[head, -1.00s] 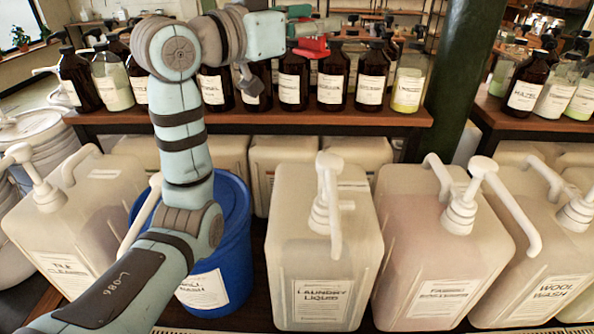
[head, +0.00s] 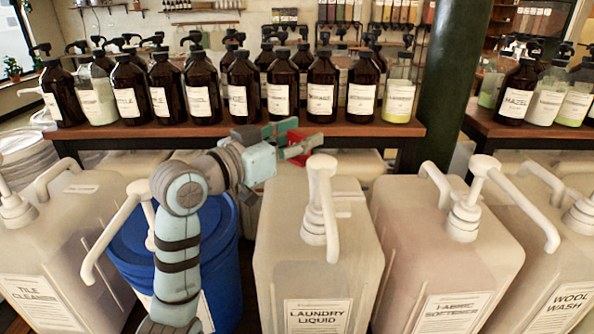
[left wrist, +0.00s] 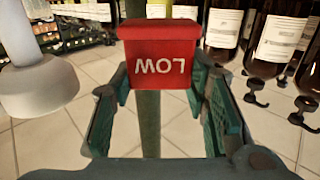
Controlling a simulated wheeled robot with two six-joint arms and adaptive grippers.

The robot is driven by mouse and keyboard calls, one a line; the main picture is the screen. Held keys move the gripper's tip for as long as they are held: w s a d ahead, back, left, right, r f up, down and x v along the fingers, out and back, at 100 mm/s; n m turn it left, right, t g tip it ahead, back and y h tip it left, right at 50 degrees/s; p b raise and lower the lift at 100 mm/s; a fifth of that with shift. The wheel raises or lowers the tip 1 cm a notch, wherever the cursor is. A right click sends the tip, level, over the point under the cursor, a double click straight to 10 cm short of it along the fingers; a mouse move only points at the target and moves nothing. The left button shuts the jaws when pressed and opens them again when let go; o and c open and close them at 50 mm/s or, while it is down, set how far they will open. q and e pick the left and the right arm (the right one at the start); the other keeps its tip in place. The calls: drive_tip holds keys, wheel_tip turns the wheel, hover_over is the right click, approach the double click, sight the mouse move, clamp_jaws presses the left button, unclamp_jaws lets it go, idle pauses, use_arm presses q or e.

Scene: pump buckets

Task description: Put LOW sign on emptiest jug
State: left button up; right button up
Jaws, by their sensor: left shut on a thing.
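My left gripper (head: 285,140) is shut on the red LOW sign (head: 302,143). In the left wrist view the sign (left wrist: 160,60) sits between the green fingers, its lettering upside down. In the head view it is just behind and left of the pump top of the laundry liquid jug (head: 318,262), apart from the jugs as far as I can tell. The fabric softener jug (head: 447,240) and wool wash jug (head: 550,262) stand to the right, the tile cleaner jug (head: 60,245) to the left. Liquid levels are hard to tell. My right gripper is out of view.
A blue bucket (head: 222,255) stands between the tile cleaner and laundry liquid jugs, partly behind my arm. Behind, a wooden shelf (head: 395,131) carries several brown bottles. A green post (head: 455,80) rises at the right. White pump spouts jut above the jugs.

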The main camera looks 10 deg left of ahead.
sight(297, 165)
use_arm(q)
wheel_tip(297, 165, down, 6)
drive_tip(key=shift+r+b, duration=0.1)
drive_tip(key=shift+b, duration=0.3)
drive_tip(key=o, duration=1.1)
drive_tip(key=shift+r, duration=0.1)
